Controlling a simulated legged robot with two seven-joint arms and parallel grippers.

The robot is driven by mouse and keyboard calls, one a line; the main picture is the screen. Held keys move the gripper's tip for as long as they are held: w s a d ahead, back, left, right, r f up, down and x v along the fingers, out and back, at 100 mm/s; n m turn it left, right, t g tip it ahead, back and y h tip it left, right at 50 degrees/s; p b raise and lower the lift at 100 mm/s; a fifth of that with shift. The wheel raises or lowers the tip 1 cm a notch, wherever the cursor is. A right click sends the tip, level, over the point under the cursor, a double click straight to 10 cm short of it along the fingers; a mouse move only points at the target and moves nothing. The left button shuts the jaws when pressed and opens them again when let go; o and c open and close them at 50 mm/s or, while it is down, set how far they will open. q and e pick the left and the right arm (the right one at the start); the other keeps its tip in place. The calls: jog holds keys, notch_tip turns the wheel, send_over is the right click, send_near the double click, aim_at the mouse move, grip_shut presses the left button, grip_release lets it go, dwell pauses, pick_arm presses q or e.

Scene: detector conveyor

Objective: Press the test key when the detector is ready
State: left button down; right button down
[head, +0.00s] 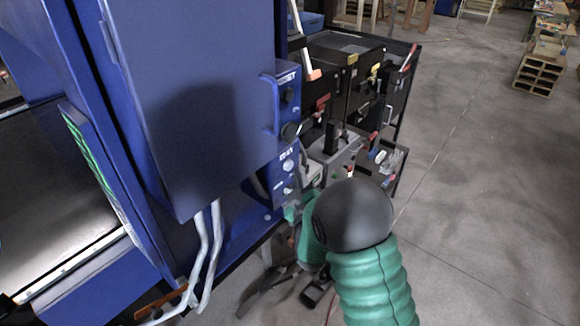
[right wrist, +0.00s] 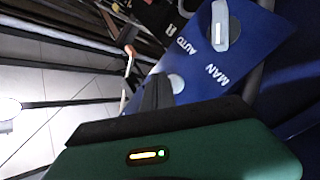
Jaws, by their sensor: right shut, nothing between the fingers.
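The detector is a tall blue cabinet (head: 190,100) on the left of the head view. Its narrow control panel (head: 284,185) has round pale knobs or buttons on its right side. In the right wrist view the blue panel (right wrist: 205,72) shows a selector switch (right wrist: 220,32) marked AUTO and MAN, and a round pale button (right wrist: 176,84). I cannot tell which one is the test key. My right gripper (right wrist: 157,92) is shut and empty, its dark fingertips close beside the round button; contact cannot be told. My arm hides most of it in the head view. My left gripper is not in view.
A conveyor belt (head: 55,200) runs into the machine at left. Black racks with tools and bins (head: 345,60) stand behind the panel. Pale bent pipes (head: 207,260) hang below the cabinet door. The grey floor (head: 480,170) at right is clear.

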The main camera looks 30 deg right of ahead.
jog(key=shift+w+a, duration=0.15)
jog(key=shift+w, duration=0.2)
jog(key=shift+w+a+r+b, duration=0.1)
jog(key=shift+w+a+b, duration=0.15)
jog(key=shift+w, duration=0.2)
dwell(0.9)
jog(key=shift+s+d, duration=0.1)
jog(key=shift+s, duration=0.05)
jog(key=shift+s+d, duration=0.25)
jog(key=shift+s, duration=0.45)
jog(key=shift+b, duration=0.3)
jog(key=s, duration=0.1)
jog(key=s+d, duration=0.1)
jog(key=s, duration=0.1)
jog(key=s+d, duration=0.1)
jog(key=shift+s+b, duration=0.35)
jog(key=shift+b, duration=0.05)
